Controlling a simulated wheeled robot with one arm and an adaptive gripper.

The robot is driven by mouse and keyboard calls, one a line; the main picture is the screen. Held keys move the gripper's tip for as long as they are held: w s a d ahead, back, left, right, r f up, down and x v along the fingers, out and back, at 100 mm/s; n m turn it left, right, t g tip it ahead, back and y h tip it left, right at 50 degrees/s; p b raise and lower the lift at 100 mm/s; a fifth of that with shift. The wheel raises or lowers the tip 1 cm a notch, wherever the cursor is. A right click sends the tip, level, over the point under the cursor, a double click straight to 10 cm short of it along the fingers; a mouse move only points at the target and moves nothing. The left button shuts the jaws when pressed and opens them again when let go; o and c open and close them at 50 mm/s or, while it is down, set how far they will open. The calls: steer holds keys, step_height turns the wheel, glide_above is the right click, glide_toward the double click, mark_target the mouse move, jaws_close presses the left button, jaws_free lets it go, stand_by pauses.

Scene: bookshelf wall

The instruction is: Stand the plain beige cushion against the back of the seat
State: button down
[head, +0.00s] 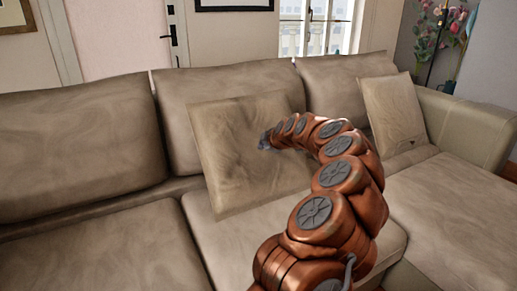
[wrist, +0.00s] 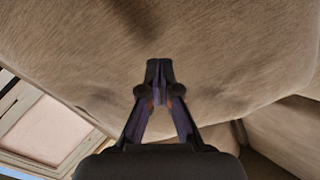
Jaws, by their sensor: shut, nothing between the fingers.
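The plain beige cushion (head: 240,160) leans tilted against the back (head: 190,90) of the middle seat, its lower edge on the seat (head: 290,235). My gripper (head: 264,141) is at the cushion's front face, near its middle right. In the wrist view my gripper (wrist: 159,68) is shut with the fingertips together and nothing between them. A broad beige surface, apparently the cushion (wrist: 200,45), fills the upper part of that view, right at the fingertips. I cannot tell whether they touch. My arm hides the cushion's lower right part.
A second beige cushion (head: 393,108) leans at the sofa's right end by the armrest (head: 465,125). The left seat (head: 100,250) and the right seat section (head: 455,205) are bare. A vase of flowers (head: 445,85) stands behind the armrest.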

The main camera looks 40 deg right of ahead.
mark_target(260, 153)
stand_by(0.3)
steer(key=shift+b+x, duration=1)
steer(key=shift+x, duration=0.9)
steer(key=shift+s+r, duration=0.1)
steer(key=shift+s, duration=0.1)
steer(key=v, duration=0.4)
steer(key=shift+s+a+r, duration=0.1)
steer(key=shift+s+r, duration=0.05)
steer(key=shift+s, duration=0.05)
steer(key=shift+w, duration=0.1)
steer(key=shift+b+x, duration=0.35)
steer(key=shift+x, duration=1.45)
steer(key=b+v, duration=0.1)
steer(key=v, duration=0.4)
